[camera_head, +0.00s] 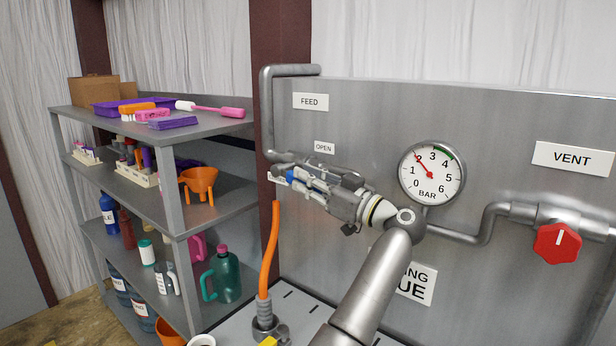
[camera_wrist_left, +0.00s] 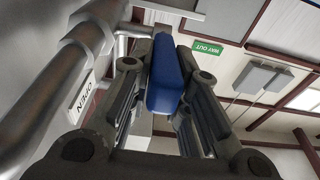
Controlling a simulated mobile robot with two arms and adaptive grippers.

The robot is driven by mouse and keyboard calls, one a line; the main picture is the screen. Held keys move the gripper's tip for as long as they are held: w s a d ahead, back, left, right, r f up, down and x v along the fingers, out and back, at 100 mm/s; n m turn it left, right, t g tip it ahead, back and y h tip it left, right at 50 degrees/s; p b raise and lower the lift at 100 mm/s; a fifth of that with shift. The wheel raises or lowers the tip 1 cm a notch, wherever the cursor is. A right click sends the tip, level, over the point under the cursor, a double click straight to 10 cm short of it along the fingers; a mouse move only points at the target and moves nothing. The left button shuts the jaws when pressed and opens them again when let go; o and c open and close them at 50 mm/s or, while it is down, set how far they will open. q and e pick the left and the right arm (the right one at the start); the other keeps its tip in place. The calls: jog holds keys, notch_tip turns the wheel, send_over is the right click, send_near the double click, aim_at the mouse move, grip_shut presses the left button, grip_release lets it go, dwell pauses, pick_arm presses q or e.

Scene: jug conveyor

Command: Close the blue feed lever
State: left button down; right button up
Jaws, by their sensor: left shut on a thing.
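The blue feed lever (camera_head: 291,175) shows as a small blue piece between my left gripper's fingers, just below the OPEN label (camera_head: 324,147) on the grey panel. My left gripper (camera_head: 296,178) reaches in from the right and is shut on it. In the left wrist view the blue lever (camera_wrist_left: 165,78) runs lengthwise between the two dark fingers (camera_wrist_left: 163,95). The fingers and the wrist hide much of the lever and its valve in the head view. My right gripper is in neither view.
A FEED label (camera_head: 311,101) and bent grey pipe (camera_head: 266,110) are above the gripper. A pressure gauge (camera_head: 432,174) points near 2. A red vent knob (camera_head: 557,244) is at right. An orange hose (camera_head: 269,250) stands below. Shelves (camera_head: 178,130) are at left.

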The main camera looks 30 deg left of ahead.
pick_arm(q)
notch_tip(320, 180, down, 2)
jog(key=shift+a+f+y+b, duration=0.15)
jog(key=shift+y+b, duration=0.25)
jog(key=shift+y, duration=0.8)
jog(key=shift+w+a+f+t+y+b, duration=0.1)
jog(key=shift+a+f+t+y+b, duration=0.1)
jog(key=shift+f+y+b, duration=0.4)
jog(key=shift+a+f+t+y+b, duration=0.15)
jog(key=shift+y+b, duration=0.25)
jog(key=shift+y, duration=0.4)
jog(key=c, duration=1.4)
grip_release()
jog(key=shift+o, duration=0.2)
notch_tip(320, 180, up, 10)
jog(key=shift+d+r, duration=0.1)
jog(key=shift+d, duration=0.1)
